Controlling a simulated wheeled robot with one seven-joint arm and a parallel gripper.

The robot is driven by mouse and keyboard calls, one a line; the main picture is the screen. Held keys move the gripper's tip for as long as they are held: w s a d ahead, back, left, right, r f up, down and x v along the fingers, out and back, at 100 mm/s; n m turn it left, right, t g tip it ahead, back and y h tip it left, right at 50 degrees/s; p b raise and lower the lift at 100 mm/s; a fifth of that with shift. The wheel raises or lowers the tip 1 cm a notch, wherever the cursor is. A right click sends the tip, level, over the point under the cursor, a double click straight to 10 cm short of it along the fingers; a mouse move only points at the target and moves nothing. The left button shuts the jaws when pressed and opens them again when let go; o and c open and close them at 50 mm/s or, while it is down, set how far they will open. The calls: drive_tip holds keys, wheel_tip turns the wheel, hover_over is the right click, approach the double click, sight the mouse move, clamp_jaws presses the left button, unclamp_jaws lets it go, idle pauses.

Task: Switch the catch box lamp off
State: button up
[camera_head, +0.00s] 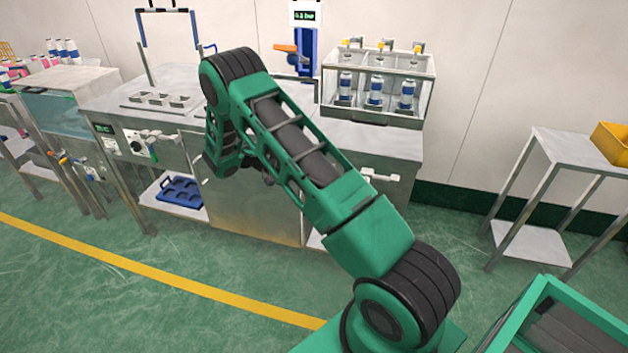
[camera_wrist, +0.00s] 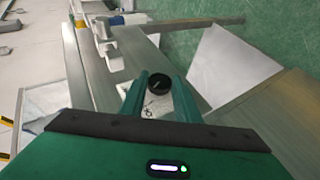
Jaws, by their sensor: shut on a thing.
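In the wrist view, a round black knob (camera_wrist: 156,86) sits on a metal front, with small dark markings beside it. My gripper (camera_wrist: 160,82) has its two green fingers on either side of this knob and is shut on it. In the head view my own arm hides the knob and the fingertips, in front of the steel bench (camera_head: 255,205). I cannot make out a lit lamp on the catch box, and I cannot tell for sure which part is the catch box.
A clear case (camera_head: 425,85) with blue-and-white cans stands on the bench at right. A second knob (camera_head: 135,147) and a display are on the left panel. A blue tray (camera_head: 180,190) lies on the lower shelf. A side table (camera_head: 570,145) stands right. Green floor is open in front.

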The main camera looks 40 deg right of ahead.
drive_tip(key=shift+w+a, duration=0.15)
drive_tip(key=shift+a, duration=0.05)
drive_tip(key=o, duration=1)
drive_tip(key=shift+f, duration=0.1)
drive_tip(key=shift+o, duration=0.2)
drive_tip(key=shift+d, duration=0.1)
drive_tip(key=v, duration=1.1)
drive_tip(key=shift+d, duration=0.1)
